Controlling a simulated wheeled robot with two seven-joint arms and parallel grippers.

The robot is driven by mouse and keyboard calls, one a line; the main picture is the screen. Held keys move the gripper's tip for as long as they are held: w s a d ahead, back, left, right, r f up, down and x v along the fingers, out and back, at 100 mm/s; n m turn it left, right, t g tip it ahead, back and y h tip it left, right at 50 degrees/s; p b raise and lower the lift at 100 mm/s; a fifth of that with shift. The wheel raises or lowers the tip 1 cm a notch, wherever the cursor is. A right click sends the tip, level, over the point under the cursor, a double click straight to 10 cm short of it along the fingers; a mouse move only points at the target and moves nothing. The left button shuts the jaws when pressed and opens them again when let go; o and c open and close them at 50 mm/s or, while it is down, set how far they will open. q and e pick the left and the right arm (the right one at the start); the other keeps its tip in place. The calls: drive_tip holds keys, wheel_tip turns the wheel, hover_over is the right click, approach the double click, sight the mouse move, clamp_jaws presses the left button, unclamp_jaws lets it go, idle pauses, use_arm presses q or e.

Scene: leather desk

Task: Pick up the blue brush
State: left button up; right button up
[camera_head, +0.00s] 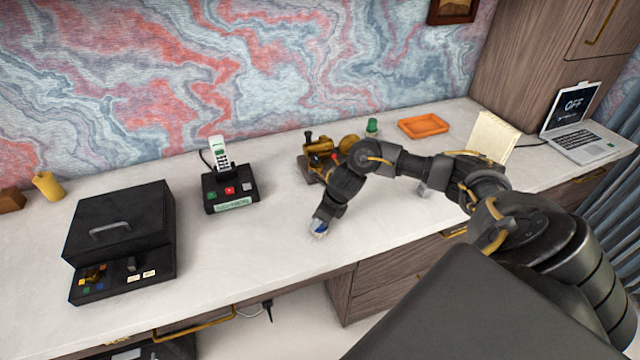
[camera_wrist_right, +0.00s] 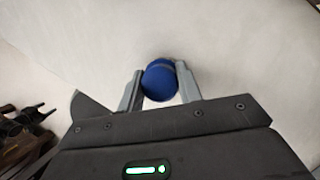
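The blue brush (camera_wrist_right: 159,80) shows in the right wrist view as a round blue end between the two fingers of my right gripper (camera_wrist_right: 160,85). One grey finger lies against each side of it, with no clear gap. In the head view my right gripper (camera_head: 320,229) points down close to the desk top, near its front edge, with a bit of blue at the fingertips. The rest of the brush is hidden, and I cannot tell whether it still touches the desk. My left gripper is in neither view.
The pale desk (camera_head: 270,245) is clear left of my right gripper. A black box with a handle (camera_head: 120,235) and a phone on a black base (camera_head: 228,190) stand left. A brass device (camera_head: 322,155), orange tray (camera_head: 424,126), green object (camera_head: 372,125) and laptop (camera_head: 578,130) stand behind or right.

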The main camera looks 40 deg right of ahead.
drive_tip(key=c, duration=0.3)
drive_tip(key=shift+r, duration=0.2)
drive_tip(key=shift+r, duration=0.25)
wheel_tip(320, 180, up, 2)
drive_tip(key=shift+r, duration=0.1)
drive_tip(key=s+d+r+b, duration=0.2)
drive_tip(key=s+r+b, duration=0.1)
drive_tip(key=s+r, duration=0.7)
drive_tip(key=shift+s, duration=2)
